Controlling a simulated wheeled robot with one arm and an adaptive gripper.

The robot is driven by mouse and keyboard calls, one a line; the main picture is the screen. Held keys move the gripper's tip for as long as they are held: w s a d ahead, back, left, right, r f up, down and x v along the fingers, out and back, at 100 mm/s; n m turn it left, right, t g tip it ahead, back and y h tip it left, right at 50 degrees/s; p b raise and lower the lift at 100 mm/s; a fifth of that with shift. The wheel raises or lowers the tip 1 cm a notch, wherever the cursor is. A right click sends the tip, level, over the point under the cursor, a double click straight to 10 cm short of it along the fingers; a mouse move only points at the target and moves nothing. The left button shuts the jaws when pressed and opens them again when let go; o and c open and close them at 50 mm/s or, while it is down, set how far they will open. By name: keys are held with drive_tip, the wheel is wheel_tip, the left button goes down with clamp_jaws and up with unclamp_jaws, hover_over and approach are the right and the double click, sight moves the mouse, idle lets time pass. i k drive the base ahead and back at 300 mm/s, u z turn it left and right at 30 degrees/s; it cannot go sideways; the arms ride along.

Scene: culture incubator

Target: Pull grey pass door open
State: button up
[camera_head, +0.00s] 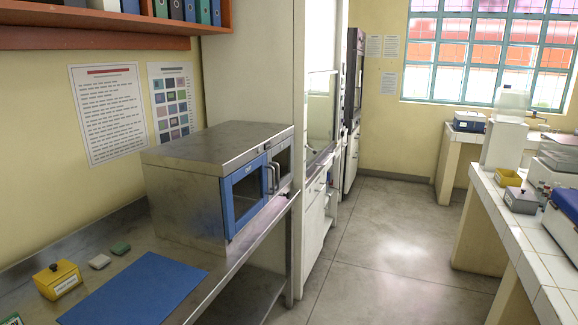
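A metal cabinet (218,150) stands on the steel bench against the left wall. Its front has two doors side by side, each with a window. The grey door (283,165) is the right, farther one, seen at a steep angle, and it looks closed. The blue door (245,197) is the left, nearer one and also looks closed. Two upright bar handles (270,178) stand close together where the doors meet. My gripper is not in view.
A tall white cabinet stands beyond. The floor (385,240) is clear up to the tiled counter (535,232) at right.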

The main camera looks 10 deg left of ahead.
sight(288, 142)
drive_tip(key=i, duration=2.05)
drive_tip(key=u, duration=2.3)
